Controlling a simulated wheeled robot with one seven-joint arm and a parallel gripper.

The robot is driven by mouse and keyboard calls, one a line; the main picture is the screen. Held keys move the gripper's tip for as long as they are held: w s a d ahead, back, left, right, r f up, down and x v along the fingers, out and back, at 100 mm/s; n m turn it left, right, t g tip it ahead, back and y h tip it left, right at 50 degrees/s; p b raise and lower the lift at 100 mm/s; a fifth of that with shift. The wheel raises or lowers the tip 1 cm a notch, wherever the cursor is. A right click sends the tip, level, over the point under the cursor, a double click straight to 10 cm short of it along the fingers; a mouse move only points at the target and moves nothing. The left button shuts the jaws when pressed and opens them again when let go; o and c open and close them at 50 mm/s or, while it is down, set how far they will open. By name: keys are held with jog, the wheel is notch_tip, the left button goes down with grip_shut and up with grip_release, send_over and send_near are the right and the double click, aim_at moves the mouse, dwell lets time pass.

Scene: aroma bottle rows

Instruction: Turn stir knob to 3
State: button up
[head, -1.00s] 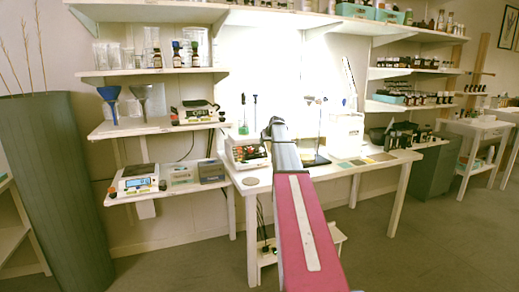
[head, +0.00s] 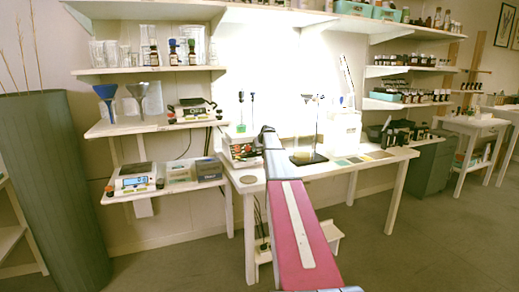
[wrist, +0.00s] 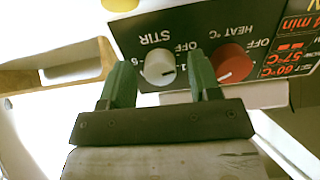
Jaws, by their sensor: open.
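The stir knob (wrist: 158,68) is a white round dial under the "STIR" label on the black front panel of a hotplate stirrer. In the wrist view it shows between the two green fingers of my gripper (wrist: 160,75). The fingers are open, one on each side of the knob; I cannot tell whether they touch it. A red heat knob (wrist: 232,62) sits just right of the right finger. In the head view the stirrer (head: 240,146) stands on the white table, partly hidden by my arm and gripper.
A digital display (wrist: 297,58) is at the panel's right. Scales (head: 135,178) stand on a lower shelf to the left.

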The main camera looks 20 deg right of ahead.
jog(key=c, duration=0.9)
